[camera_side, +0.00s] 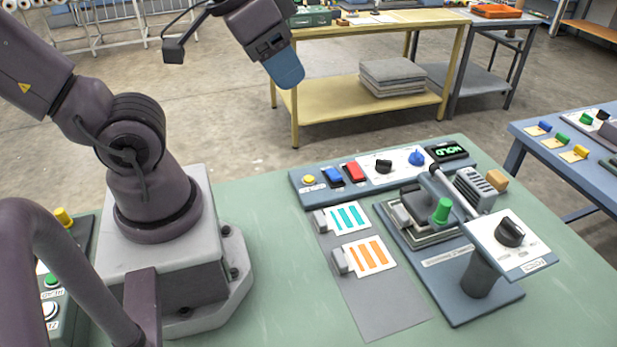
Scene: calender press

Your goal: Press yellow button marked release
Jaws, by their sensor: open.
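A small round yellow button (309,180) sits at the left end of a blue-grey control panel (296,196) on the green table. A small white label lies just below it, too small to read. My gripper (289,80), with blue fingertips, hangs in the air at the top centre, up and to the left of the panel in the picture. It is open and empty, seen nearly edge-on, and touches nothing. Another yellow knob (64,217) stands on a dark box at the left edge; its marking cannot be read.
Beside the button are a blue switch (333,175), a red switch (354,171), dials and a green-lit display (447,152). A press with a green knob (442,210) and a raised dial plate (511,240) stands in front.

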